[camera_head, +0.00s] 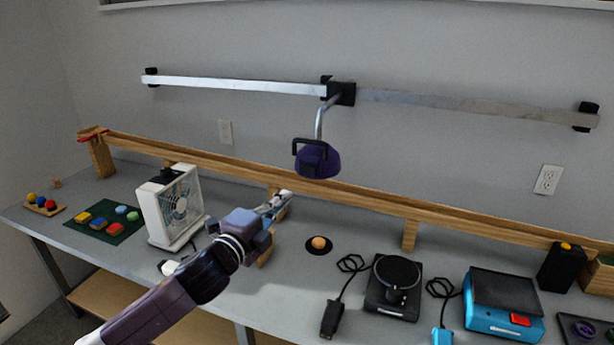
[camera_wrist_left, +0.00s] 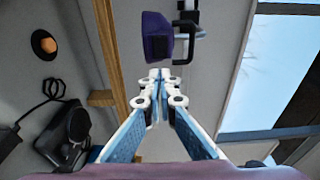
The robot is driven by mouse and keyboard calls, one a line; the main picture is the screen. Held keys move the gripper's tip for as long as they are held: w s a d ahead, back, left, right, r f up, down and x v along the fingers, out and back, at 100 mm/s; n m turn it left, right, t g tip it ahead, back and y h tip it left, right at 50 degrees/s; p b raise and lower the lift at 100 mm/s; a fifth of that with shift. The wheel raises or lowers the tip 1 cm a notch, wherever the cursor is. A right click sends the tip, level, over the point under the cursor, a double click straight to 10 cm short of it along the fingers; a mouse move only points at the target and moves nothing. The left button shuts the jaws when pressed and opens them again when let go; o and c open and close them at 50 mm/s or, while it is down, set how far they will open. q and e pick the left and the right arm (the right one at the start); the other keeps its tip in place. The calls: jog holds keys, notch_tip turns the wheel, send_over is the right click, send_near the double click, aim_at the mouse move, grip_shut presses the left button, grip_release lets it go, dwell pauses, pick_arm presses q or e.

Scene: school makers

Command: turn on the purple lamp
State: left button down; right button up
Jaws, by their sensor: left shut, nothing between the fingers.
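The purple lamp (camera_head: 318,162) hangs from a curved metal arm on the wall rail and has a black handle at its upper left. No glow shows on it. In the left wrist view the lamp (camera_wrist_left: 157,38) is just beyond the fingertips, with a dark panel on its side. My left gripper (camera_head: 284,197) is shut and empty, below and left of the lamp in the head view, with a visible gap between them. The closed fingers also show in the left wrist view (camera_wrist_left: 156,76). My right gripper is in neither view.
A wooden track (camera_head: 350,193) runs along the back of the grey table. A white fan (camera_head: 172,208) stands left of my arm. An orange knob on a black disc (camera_head: 319,243), a black device (camera_head: 393,285) and a blue-black box (camera_head: 503,303) are to the right.

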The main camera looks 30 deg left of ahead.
aim_at(313, 172)
pick_arm(q)
jog(key=w+p, duration=0.1)
jog(key=w, duration=0.2)
jog(key=w+p, duration=0.1)
jog(key=w, duration=0.3)
jog(key=w+a+p, duration=0.1)
jog(key=w, duration=0.3)
jog(key=shift+a+r+p, duration=0.1)
jog(key=shift+p, duration=0.2)
jog(key=shift+w, duration=0.65)
